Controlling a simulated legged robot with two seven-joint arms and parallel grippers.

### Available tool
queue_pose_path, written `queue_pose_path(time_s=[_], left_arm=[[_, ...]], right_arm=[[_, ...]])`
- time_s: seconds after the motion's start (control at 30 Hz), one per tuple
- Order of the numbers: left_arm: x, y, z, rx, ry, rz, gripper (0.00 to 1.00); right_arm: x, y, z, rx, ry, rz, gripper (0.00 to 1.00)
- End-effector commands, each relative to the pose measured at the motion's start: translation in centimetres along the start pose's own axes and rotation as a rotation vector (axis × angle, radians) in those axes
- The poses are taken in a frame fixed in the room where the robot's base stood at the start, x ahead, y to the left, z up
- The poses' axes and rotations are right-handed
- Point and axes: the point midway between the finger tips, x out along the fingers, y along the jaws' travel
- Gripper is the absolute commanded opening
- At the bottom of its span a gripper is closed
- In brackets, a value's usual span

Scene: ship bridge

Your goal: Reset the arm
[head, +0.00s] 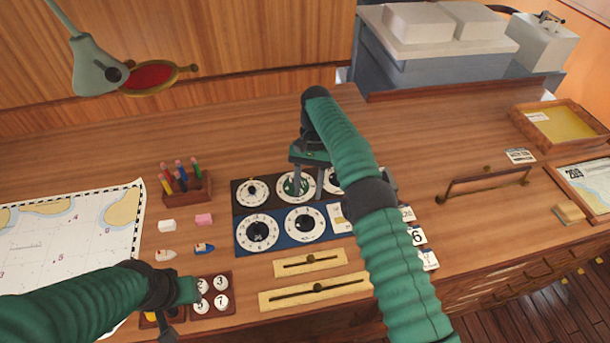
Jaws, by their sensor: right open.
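My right arm reaches up from the lower right and bends down over a panel of round dials (238,203). My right gripper (308,186) is open, with its fingers pointing down at the upper row of dials, close to the middle dial (286,194). I cannot tell if the fingers touch it. My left arm comes in from the left. My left gripper (172,318) is low over the desk's front edge, beside a small block of numbered round buttons (221,301). Its fingers are partly hidden, so I cannot tell if it is open or shut.
A sea chart (70,235) lies at left, with a rack of coloured pens (188,188) near it. Two brass sliders (310,262) lie in front of the dials. White number cards (417,237) are beside my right arm. A lamp (98,65) hangs upper left.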

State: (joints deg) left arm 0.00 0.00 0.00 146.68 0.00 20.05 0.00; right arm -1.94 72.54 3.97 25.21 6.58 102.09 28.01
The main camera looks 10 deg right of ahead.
Motion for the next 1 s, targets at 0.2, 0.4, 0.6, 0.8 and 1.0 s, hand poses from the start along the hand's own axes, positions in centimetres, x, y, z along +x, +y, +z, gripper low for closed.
queue_pose_path(time_s=[0.2, 0.4, 0.6, 0.8, 1.0], left_arm=[[0.1, 0.0, 0.0, 0.000, 0.000, 0.000, 0.36], [0.7, 0.0, 0.2, 0.000, 0.000, 0.000, 0.36], [1.3, 0.0, 0.3, 0.000, 0.000, 0.000, 0.36], [1.9, 0.0, 0.5, 0.000, 0.000, 0.000, 0.36], [2.3, 0.0, 0.6, 0.000, 0.000, 0.000, 0.36]], right_arm=[[-0.1, 0.0, 0.0, -0.005, 0.009, -0.001, 0.43], [-1.0, 1.0, 0.6, -0.075, 0.125, -0.013, 0.43], [-0.1, 4.8, 3.8, -0.183, 0.294, -0.009, 0.43], [3.2, 10.2, 9.7, -0.299, 0.458, 0.010, 0.43], [7.5, 14.9, 15.6, -0.395, 0.581, 0.029, 0.43]])
